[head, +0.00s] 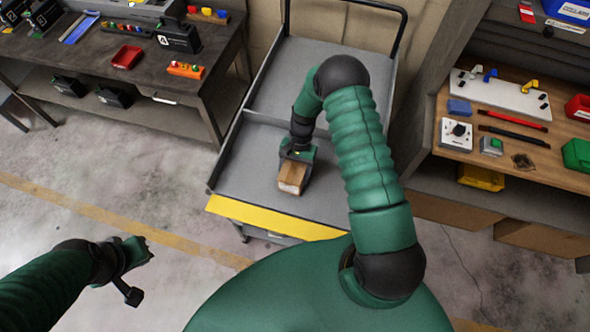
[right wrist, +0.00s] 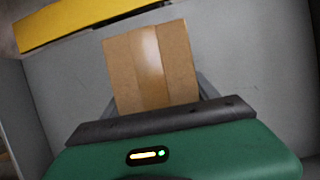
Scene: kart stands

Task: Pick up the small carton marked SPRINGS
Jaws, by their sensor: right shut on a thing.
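A small brown carton (head: 292,177) is at the front part of the grey cart's top, near its yellow edge. My right gripper (head: 297,158) is shut on it from above. In the right wrist view the carton (right wrist: 150,66) sits between the fingers, with a strip of tape down its middle. Its marking cannot be read in either view. I cannot tell whether it touches the cart top. My left gripper (head: 138,273) is empty, out over the floor at the lower left; its finger opening is unclear.
The grey cart (head: 245,165) has a raised rim, a divider and a black handle at the back. A dark workbench (head: 75,60) with bins stands at left. A wooden bench (head: 545,180) with tools and bins stands at right. The cart top around the carton is clear.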

